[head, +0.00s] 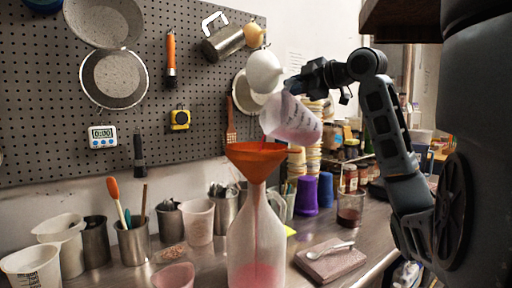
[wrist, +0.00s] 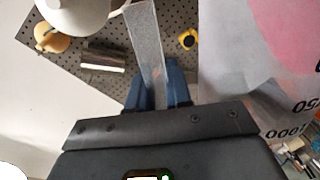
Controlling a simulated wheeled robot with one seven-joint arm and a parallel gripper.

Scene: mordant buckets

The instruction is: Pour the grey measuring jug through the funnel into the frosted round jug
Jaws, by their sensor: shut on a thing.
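The measuring jug (head: 291,120) is translucent grey with dark markings and pink liquid in it. It is steeply tilted, its mouth just above the orange funnel (head: 258,155). The funnel sits in the neck of the frosted round jug (head: 254,225), which stands upright on the bench with pink liquid low inside. I cannot make out a stream between jug and funnel. My gripper (head: 295,88) is shut on the measuring jug's handle; in the wrist view the handle (wrist: 149,40) runs between the fingers, with the jug's marked wall (wrist: 235,85) at right.
A white rounded lamp (head: 265,72) hangs close left of my gripper. Cups and tool pots (head: 133,240) crowd the bench at left. A pink cup (head: 174,276) stands left of the frosted jug.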

